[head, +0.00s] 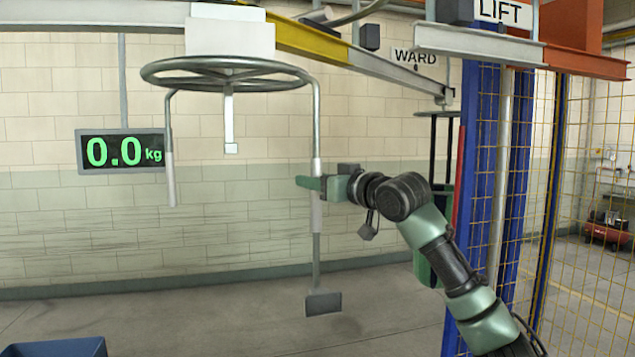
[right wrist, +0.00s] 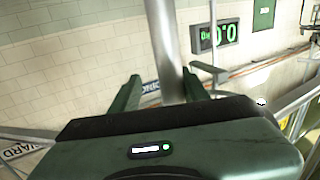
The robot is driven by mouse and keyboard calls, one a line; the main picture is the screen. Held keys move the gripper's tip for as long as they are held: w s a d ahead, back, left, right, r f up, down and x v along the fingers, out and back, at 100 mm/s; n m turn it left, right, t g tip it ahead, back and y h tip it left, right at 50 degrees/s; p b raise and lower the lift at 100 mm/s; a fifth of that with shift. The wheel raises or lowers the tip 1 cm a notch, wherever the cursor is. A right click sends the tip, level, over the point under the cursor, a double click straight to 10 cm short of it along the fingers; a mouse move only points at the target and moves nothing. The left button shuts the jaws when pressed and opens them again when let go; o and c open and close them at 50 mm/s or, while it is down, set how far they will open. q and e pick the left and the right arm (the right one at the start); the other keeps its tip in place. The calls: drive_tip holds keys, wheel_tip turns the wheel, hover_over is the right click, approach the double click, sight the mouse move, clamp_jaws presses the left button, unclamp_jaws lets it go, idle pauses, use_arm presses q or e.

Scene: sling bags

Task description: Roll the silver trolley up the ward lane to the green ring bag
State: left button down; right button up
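The silver trolley (head: 228,74) hangs from the overhead rail as a dark metal ring with silver poles and a small plate at the foot of the longest pole. My right gripper (head: 308,183) is at the pale sleeve of that right pole. In the right wrist view, the silver pole (right wrist: 164,40) stands between the green fingers of my right gripper (right wrist: 162,82), with a gap visible at the left finger, so it looks open around the pole. A dark green bag (head: 424,268) under a dark ring hangs at right, partly hidden by my right arm. My left gripper is out of view.
The overhead rail (head: 320,44) runs right toward the WARD sign (head: 415,58). A weight display (head: 122,151) reads 0.0 kg. A blue post (head: 482,180) and yellow mesh fence (head: 585,200) stand at right. A blue bin (head: 55,348) is at lower left. The floor below the trolley is clear.

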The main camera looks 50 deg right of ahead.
drive_tip(key=shift+d+f, duration=0.1)
drive_tip(key=shift+d, duration=0.2)
drive_tip(key=s+a+b, duration=0.1)
drive_tip(key=s+b, duration=0.4)
drive_tip(key=s, duration=0.2)
drive_tip(key=shift+s+b, duration=0.35)
drive_tip(key=shift+b, duration=0.05)
drive_tip(key=shift+a, duration=0.15)
